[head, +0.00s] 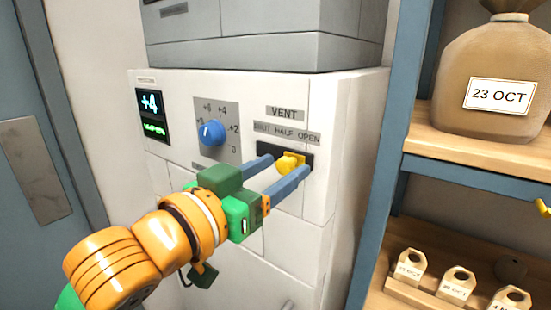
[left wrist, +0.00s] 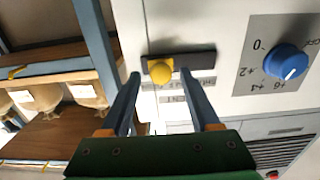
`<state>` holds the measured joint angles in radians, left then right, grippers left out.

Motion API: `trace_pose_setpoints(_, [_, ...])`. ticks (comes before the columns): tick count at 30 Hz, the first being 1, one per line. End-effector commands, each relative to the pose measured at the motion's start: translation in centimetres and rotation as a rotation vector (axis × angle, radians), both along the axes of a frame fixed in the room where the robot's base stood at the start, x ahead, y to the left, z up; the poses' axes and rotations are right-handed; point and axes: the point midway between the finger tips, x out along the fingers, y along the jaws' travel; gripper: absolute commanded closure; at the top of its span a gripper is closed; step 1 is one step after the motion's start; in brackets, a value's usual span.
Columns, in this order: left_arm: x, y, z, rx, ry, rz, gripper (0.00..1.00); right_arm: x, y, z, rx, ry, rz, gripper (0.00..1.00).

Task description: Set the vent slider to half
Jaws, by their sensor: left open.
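The vent slider is a yellow knob (head: 290,162) in a dark horizontal slot (head: 266,149) on the white panel, under a label strip (head: 287,134) reading SHUT, HALF, OPEN. In the left wrist view, which is upside down, the knob (left wrist: 160,71) sits toward the slot's left end, the OPEN side. My left gripper (head: 284,166) is open, with one blue-grey finger on each side of the knob. The left wrist view shows gaps between the knob and both fingers (left wrist: 161,73). My right gripper is not in view.
A blue dial (head: 211,133) and a display (head: 151,115) reading +4 are left of the vent. A blue-framed shelf (head: 480,163) at right holds a sack (head: 490,65) labelled 23 OCT, with several small tags (head: 459,283) below. A grey door (head: 38,150) is at far left.

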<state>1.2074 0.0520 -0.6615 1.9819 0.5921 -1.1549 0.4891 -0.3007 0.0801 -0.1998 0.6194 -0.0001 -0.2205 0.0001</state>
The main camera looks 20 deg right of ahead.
Motion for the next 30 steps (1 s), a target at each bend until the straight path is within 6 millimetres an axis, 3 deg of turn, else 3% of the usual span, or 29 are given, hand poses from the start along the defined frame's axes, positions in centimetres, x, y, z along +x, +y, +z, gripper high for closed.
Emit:
trace_pose_setpoints(5, [0.01,-0.03,-0.05,-0.001,-0.001,0.000,0.38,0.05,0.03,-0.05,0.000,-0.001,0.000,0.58])
trace_pose_setpoints(12, [-0.01,-0.01,-0.03,-0.001,-0.001,0.000,1.00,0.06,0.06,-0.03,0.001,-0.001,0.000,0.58])
trace_pose_setpoints(30, [0.00,0.01,0.01,-0.002,-0.001,0.000,1.00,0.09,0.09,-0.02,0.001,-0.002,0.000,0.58])
